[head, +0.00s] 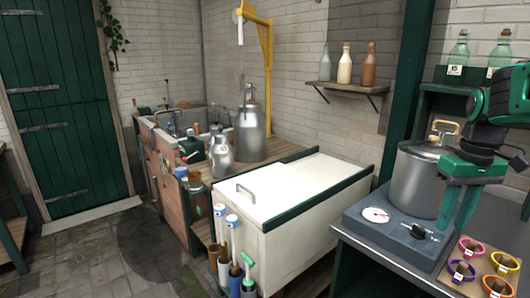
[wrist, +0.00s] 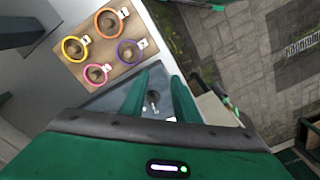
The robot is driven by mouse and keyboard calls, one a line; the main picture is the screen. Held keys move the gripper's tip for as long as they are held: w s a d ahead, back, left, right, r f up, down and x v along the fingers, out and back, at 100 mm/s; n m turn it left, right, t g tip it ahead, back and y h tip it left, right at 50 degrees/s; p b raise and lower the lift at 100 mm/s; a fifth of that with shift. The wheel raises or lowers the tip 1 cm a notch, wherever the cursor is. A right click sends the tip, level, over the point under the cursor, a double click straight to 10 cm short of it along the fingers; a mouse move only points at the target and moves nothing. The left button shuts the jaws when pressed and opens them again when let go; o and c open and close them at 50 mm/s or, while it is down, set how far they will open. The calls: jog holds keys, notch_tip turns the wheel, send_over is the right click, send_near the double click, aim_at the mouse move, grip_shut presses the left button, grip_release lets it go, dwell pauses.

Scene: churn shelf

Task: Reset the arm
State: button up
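My green gripper (head: 455,222) hangs at the right of the head view, fingers pointing down, in front of the steel pot (head: 415,182) and above the grey scale (head: 385,232). In the wrist view my gripper (wrist: 162,78) shows its two fingers apart, with nothing between them. Part of the scale (wrist: 103,101) shows below the fingers there. My arm comes in from the right edge of the head view, bent close to the counter; the rest of it is out of view.
A wooden board with several coloured rings (head: 473,246) lies right of the scale; the rings also show in the wrist view (wrist: 108,22). A white chest (head: 300,190) stands left of the counter. Green-tinted bottles (head: 457,55) stand behind my arm. Paved floor (head: 120,250) is open at left.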

jog(key=s+a+f+m, duration=0.1)
jog(key=s+f+m, duration=0.2)
jog(key=s, duration=0.6)
jog(key=s+a+f+m, duration=0.2)
jog(key=s+f, duration=0.4)
jog(key=s, duration=0.4)
jog(key=shift+s+a+m, duration=0.15)
jog(key=shift+s+m, duration=0.1)
jog(key=shift+m, duration=0.35)
jog(key=shift+w+f, duration=0.2)
jog(key=shift+w, duration=0.45)
